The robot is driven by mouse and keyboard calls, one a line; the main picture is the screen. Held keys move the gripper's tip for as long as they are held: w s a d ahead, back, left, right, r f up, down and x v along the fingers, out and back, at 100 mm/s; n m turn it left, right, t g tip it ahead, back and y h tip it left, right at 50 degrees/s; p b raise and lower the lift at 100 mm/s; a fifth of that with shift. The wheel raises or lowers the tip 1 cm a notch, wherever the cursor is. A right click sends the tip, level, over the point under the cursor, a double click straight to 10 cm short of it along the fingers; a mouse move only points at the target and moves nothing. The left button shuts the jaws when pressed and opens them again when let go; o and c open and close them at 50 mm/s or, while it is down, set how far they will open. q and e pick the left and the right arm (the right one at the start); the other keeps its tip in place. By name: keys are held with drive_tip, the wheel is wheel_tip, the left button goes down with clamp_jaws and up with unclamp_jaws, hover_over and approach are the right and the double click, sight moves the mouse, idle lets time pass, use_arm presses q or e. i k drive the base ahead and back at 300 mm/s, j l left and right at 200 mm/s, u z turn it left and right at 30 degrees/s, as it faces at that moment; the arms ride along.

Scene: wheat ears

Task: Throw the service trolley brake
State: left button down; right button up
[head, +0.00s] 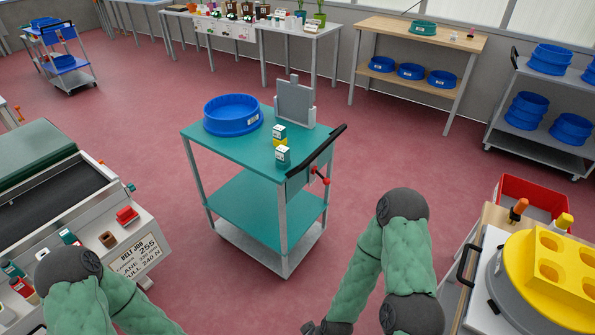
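The service trolley (215,146) stands ahead of me, with a teal top, a lower teal shelf and grey legs. Its brake lever (319,177), with red ends, sits on a grey plate on the trolley's right side, below the black push handle (316,150). My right gripper (326,328) is dark and partly cut off at the bottom edge, in front of the trolley and well apart from the lever. Its fingers are not clear. My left arm comes in at the lower left, but its gripper is out of view.
A blue round tray (232,113), small boxes (282,154) and a grey upright plate (295,102) stand on the trolley. A belt machine (60,195) is on the left. A bench with a yellow block (556,265) is on the right. Red floor around the trolley is clear.

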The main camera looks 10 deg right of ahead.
sight(326, 181)
drive_tip(key=i+l, duration=0.3)
drive_tip(key=i, duration=0.25)
drive_tip(key=i+l+u, duration=0.1)
drive_tip(key=i+l, duration=0.15)
drive_tip(key=i, duration=0.25)
drive_tip(key=i+l, duration=0.1)
drive_tip(key=l, duration=0.65)
drive_tip(key=l+u, duration=0.1)
drive_tip(key=l, duration=0.65)
drive_tip(key=i, duration=0.05)
